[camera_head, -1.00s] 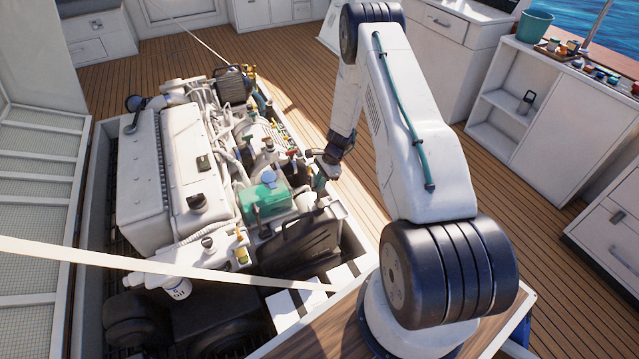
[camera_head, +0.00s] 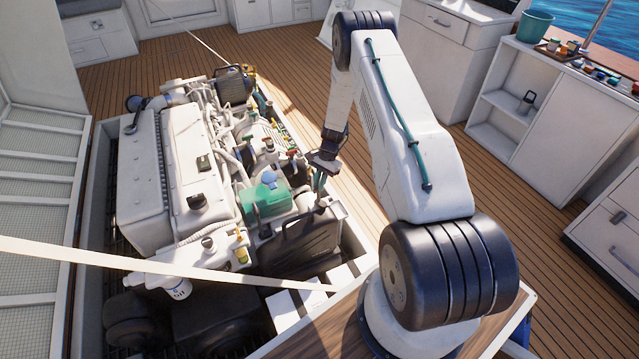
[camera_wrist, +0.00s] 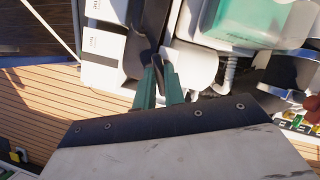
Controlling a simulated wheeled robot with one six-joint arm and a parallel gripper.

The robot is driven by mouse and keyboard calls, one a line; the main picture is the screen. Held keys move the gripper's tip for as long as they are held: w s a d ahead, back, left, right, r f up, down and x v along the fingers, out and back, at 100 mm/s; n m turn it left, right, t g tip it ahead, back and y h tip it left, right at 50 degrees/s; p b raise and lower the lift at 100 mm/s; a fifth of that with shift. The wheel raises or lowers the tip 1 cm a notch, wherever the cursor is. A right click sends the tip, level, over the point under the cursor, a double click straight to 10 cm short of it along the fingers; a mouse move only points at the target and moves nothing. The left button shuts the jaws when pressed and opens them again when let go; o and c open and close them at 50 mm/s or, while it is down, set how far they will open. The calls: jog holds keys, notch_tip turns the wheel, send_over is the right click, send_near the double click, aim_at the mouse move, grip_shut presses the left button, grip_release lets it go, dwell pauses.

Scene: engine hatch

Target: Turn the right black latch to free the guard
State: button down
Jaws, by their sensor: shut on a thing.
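My gripper (camera_head: 319,188) points down at the right rear corner of a dark guard panel (camera_head: 300,245) on the near right side of the engine. In the wrist view, the green fingertips (camera_wrist: 156,66) are close together on a small black piece, which I take to be the right black latch (camera_wrist: 155,58). The fingers hide most of it, so its angle cannot be told. The dark guard also shows in the wrist view (camera_wrist: 148,35), running up from the fingertips.
A teal-green tank (camera_head: 264,200) stands just left of my gripper, with pipes and coloured caps behind it. The white engine cover (camera_head: 180,165) fills the left of the bay. White batteries (camera_head: 290,308) sit in front. Open wooden deck (camera_head: 400,210) lies to the right.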

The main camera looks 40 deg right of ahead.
jog(key=n, duration=0.2)
jog(key=n+g+h, duration=0.1)
jog(key=n, duration=0.1)
jog(key=n+g, duration=0.1)
jog(key=n, duration=0.1)
jog(key=shift+w+a, duration=0.1)
jog(key=shift+w, duration=0.15)
jog(key=n+h, duration=0.1)
jog(key=n, duration=0.2)
jog(key=n+g+h, duration=0.1)
jog(key=n, duration=0.2)
jog(key=shift+a+n, duration=0.15)
jog(key=shift+n, duration=0.15)
jog(key=shift+h, duration=0.3)
jog(key=c, duration=1.5)
grip_release()
jog(key=v, duration=0.8)
